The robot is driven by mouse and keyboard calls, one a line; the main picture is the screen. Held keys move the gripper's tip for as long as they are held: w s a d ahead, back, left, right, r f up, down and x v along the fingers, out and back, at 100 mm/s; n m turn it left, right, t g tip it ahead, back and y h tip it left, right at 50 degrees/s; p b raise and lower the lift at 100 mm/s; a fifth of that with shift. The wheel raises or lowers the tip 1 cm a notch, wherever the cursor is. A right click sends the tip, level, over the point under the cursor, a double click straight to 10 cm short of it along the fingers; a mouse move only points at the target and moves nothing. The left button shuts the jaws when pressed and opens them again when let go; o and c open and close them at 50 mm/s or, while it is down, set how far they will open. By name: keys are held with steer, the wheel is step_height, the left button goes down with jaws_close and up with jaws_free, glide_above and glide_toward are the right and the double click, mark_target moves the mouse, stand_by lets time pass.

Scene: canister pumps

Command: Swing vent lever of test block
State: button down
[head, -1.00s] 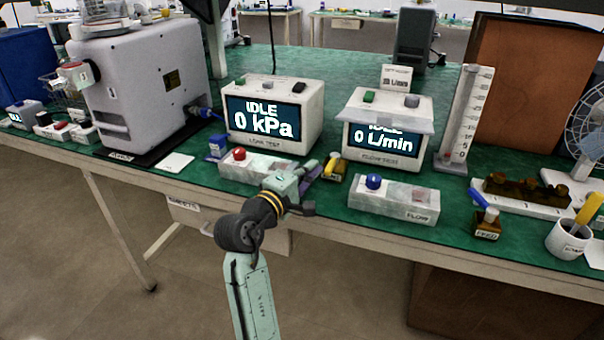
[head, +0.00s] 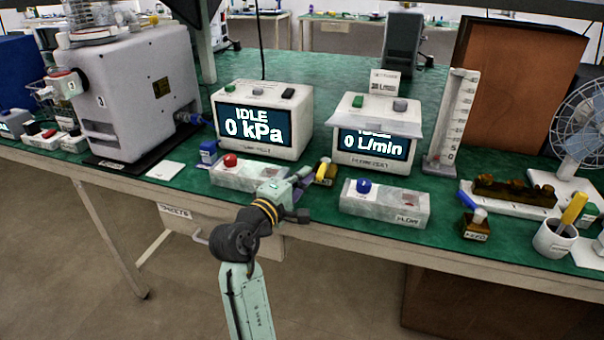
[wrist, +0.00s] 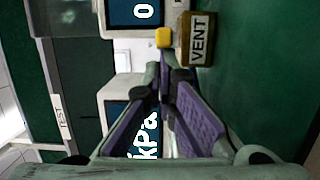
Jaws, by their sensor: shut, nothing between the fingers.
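The vent block (head: 326,176) is a small brass block at the bench front, right of the white test block (head: 240,175) with its red button. In the wrist view the brass block, marked VENT (wrist: 198,40), lies up and right of my fingertips. Its yellow lever (head: 322,167) stands up toward the left; in the wrist view its yellow tip (wrist: 163,38) lies just beyond the fingers. My gripper (head: 303,174) is shut and empty, just left of the lever. In the wrist view my purple-padded fingers (wrist: 164,78) appear apart from the lever.
The leak-test display (head: 262,120) reads IDLE 0 kPa behind my gripper. The flow display (head: 373,145) and the flow block (head: 386,208) with blue button stand to the right. A brass feed block (head: 475,226) with a blue lever is farther right. Green bench lies bare between these.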

mark_target(321, 178)
steer(key=shift+s+d, duration=0.15)
steer(key=shift+d, duration=0.05)
steer(key=shift+s+d+r+p, duration=0.1)
steer(key=shift+s+d+p, duration=0.4)
steer(key=shift+d+p, duration=0.5)
steer(key=shift+s+d+p, duration=0.2)
steer(key=shift+d+p, duration=0.15)
steer(key=shift+p, duration=0.2)
steer(key=shift+d, duration=0.2)
steer(key=shift+s, duration=0.1)
